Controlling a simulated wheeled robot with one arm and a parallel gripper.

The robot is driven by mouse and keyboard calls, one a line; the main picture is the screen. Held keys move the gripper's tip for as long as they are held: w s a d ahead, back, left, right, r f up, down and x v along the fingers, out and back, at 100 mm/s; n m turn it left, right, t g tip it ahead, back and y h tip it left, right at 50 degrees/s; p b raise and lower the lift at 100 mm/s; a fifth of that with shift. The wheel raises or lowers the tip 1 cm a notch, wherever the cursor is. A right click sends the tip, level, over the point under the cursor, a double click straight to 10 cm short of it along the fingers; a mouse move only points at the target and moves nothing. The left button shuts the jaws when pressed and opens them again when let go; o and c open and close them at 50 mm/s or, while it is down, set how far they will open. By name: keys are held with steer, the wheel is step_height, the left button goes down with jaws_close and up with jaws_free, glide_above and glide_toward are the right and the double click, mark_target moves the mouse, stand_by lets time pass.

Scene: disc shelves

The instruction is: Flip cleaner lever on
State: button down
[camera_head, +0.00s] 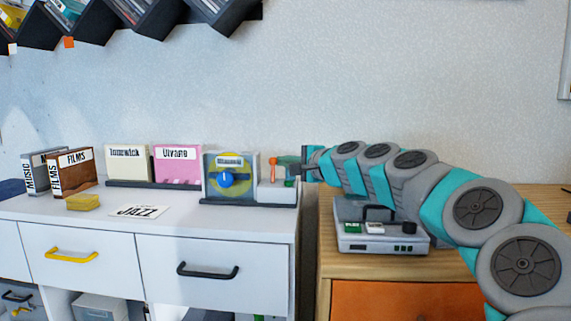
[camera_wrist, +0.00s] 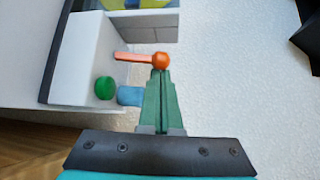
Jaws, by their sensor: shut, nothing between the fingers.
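My gripper (camera_head: 281,160) is shut and empty, coming from the right at the height of the ball. Its green fingertips (camera_wrist: 160,76) seem to meet the ball's edge; I cannot tell whether they touch.
A green button (camera_wrist: 104,87) and a blue part (camera_wrist: 130,96) are beside the lever. A grey device (camera_head: 380,238) sits on the wooden cabinet under my arm. Disc cases (camera_head: 178,165) stand left of the cleaner. A JAZZ card (camera_head: 139,212) lies in front.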

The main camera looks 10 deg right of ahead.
steer(key=shift+s+a+r, duration=0.15)
steer(key=shift+s, duration=0.4)
steer(key=shift+s+a+p, duration=0.25)
steer(key=shift+s+p, duration=0.1)
steer(key=shift+s, duration=0.15)
steer(key=shift+f, duration=0.2)
steer(key=v, duration=0.7)
steer(key=shift+s+d+b, duration=0.25)
steer(key=shift+s+b, duration=0.05)
steer(key=shift+r, duration=0.1)
